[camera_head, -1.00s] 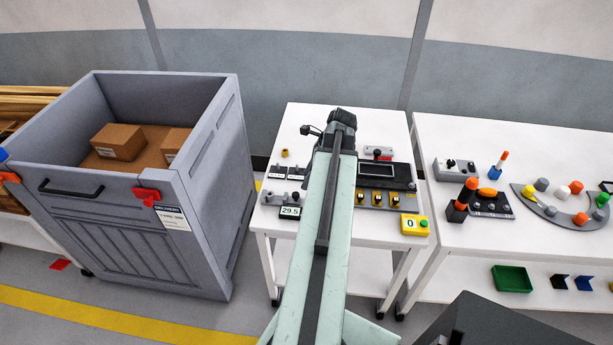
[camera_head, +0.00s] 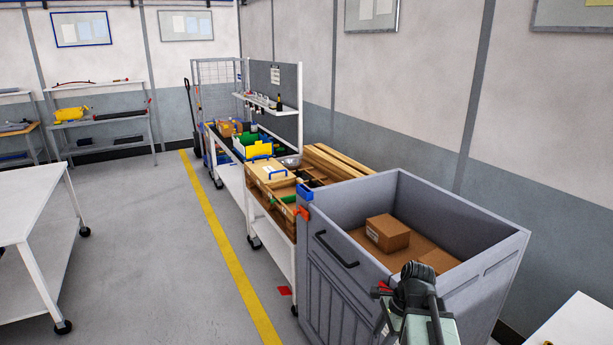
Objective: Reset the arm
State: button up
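My arm (camera_head: 425,325) shows at the bottom right of the head view, in front of the grey bin. Its dark end part (camera_head: 416,283) points up and away over the bin's near right side. My gripper's fingers cannot be made out, so whether it is open or shut is not clear. Nothing held can be seen.
The grey bin (camera_head: 470,220) holds cardboard boxes (camera_head: 388,232). A cart with wooden crates (camera_head: 268,180) stands beyond it. A white table (camera_head: 30,205) is at left, a white table corner (camera_head: 580,325) at lower right. The floor between, with a yellow line (camera_head: 215,225), is open.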

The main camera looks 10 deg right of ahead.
jog(key=s+a+n+h, duration=0.1)
jog(key=a+n+h, duration=0.1)
jog(key=a+n, duration=0.9)
jog(key=shift+a+f+n+g+h, duration=0.35)
jog(key=shift+f+n+g+h, duration=0.05)
jog(key=shift+n, duration=3.2)
jog(key=shift+s, duration=0.1)
jog(key=shift+c, duration=1.1)
jog(key=shift+d, duration=0.1)
